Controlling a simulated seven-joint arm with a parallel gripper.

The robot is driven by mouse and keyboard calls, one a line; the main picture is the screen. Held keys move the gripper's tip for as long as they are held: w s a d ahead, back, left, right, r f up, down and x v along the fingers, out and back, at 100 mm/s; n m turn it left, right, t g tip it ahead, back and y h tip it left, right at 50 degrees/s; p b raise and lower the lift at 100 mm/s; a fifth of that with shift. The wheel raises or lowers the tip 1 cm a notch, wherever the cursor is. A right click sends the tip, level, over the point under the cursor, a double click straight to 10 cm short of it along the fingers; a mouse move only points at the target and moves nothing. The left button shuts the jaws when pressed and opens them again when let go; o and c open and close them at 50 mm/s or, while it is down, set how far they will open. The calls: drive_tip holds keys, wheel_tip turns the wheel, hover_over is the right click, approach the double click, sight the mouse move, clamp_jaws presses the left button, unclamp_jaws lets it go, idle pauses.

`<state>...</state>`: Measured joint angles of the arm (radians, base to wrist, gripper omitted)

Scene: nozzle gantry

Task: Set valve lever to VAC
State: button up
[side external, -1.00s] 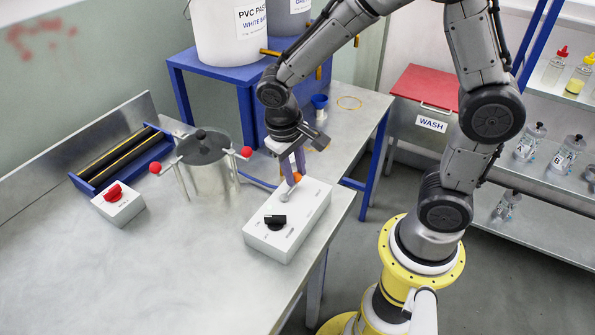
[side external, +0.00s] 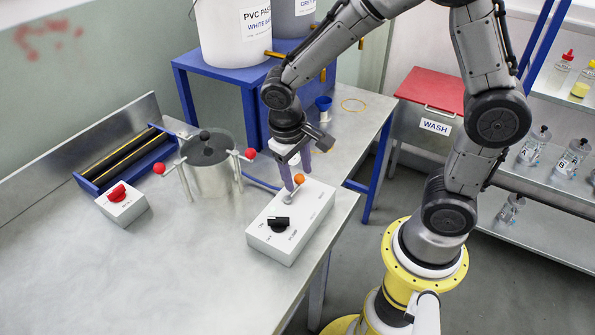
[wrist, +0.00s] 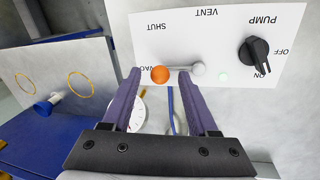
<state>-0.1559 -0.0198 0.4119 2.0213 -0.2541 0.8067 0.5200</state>
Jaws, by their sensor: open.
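The valve box (side external: 270,243) is a white box on the bench, also filling the top of the wrist view (wrist: 170,45). Its valve lever (wrist: 180,71) has a silver pivot and an orange knob (wrist: 160,74). In the wrist view the lever points left, with the knob beside the partly covered VAC label (wrist: 134,68). SHUT and VENT are printed farther up. The knob also shows in the side view (side external: 299,179). My gripper (side external: 297,173) is open above the box, its purple fingers (wrist: 160,78) on either side of the knob and not gripping it.
A black pump knob (wrist: 257,52) sits on the same box. The front left bench is clear.

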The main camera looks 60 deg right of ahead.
sight(290, 195)
drive_tip(key=shift+r, duration=0.1)
wheel_tip(290, 195, up, 13)
drive_tip(key=a, duration=0.2)
drive_tip(key=shift+w+a+r, duration=0.2)
drive_tip(key=shift+a, duration=0.1)
drive_tip(key=s+d+r+m+t+y, duration=0.1)
drive_tip(key=s+d+r+t, duration=0.3)
drive_tip(key=s, duration=0.4)
drive_tip(key=s+f+n+t+y, duration=0.1)
drive_tip(key=s+f+n+t, duration=0.1)
drive_tip(key=s, duration=0.3)
drive_tip(key=shift+s+a+f+n, duration=0.4)
drive_tip(key=shift+f+n, duration=0.1)
drive_tip(key=shift+f, duration=0.25)
